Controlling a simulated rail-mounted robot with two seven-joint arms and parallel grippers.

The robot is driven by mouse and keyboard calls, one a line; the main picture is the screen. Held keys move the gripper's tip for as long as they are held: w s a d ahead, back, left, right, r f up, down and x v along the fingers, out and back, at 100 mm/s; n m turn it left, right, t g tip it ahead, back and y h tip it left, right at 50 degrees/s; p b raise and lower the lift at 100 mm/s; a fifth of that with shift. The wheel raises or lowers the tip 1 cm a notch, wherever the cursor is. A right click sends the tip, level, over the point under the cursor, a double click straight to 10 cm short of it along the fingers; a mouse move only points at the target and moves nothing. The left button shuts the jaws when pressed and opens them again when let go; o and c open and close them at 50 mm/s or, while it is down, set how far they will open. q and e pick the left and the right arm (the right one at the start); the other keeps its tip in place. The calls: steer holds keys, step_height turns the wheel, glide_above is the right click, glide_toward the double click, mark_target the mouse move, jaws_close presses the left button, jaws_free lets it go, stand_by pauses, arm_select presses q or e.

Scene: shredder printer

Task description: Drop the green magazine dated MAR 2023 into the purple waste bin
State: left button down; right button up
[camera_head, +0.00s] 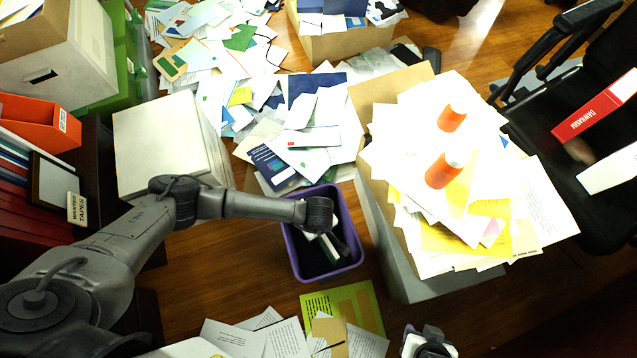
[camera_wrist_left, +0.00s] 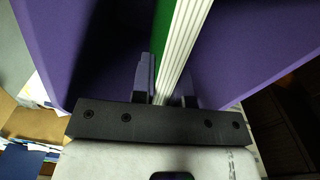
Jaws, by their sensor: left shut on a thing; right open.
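The purple waste bin (camera_head: 292,258) stands on the wooden floor at the middle of the head view. My left gripper (camera_head: 332,243) points down into its mouth. In the left wrist view, the gripper (camera_wrist_left: 163,85) is shut on a thin magazine (camera_wrist_left: 180,45) with a green cover edge and white page edges. The purple bin walls (camera_wrist_left: 235,45) are on both sides of it. The magazine's date is not visible. My right gripper (camera_head: 428,344) is open at the bottom edge of the head view, apart from the bin.
A yellow-green sheet or magazine (camera_head: 370,305) and loose papers (camera_head: 285,340) lie below the bin. A paper-covered cabinet (camera_head: 395,265) with orange-and-white bottles stands right of it. Heaped papers (camera_head: 215,60) lie behind. A white box stack (camera_head: 155,145) is at left, a black chair (camera_head: 580,190) at right.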

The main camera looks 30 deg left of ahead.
arm_select(q)
steer(key=shift+f, duration=0.9)
steer(key=c, duration=1.1)
jaws_free()
steer(key=shift+o, duration=0.2)
step_height(320, 180, up, 12)
steer(key=p, duration=0.7)
steer(key=shift+r+p, duration=0.65)
steer(key=shift+r, duration=0.25)
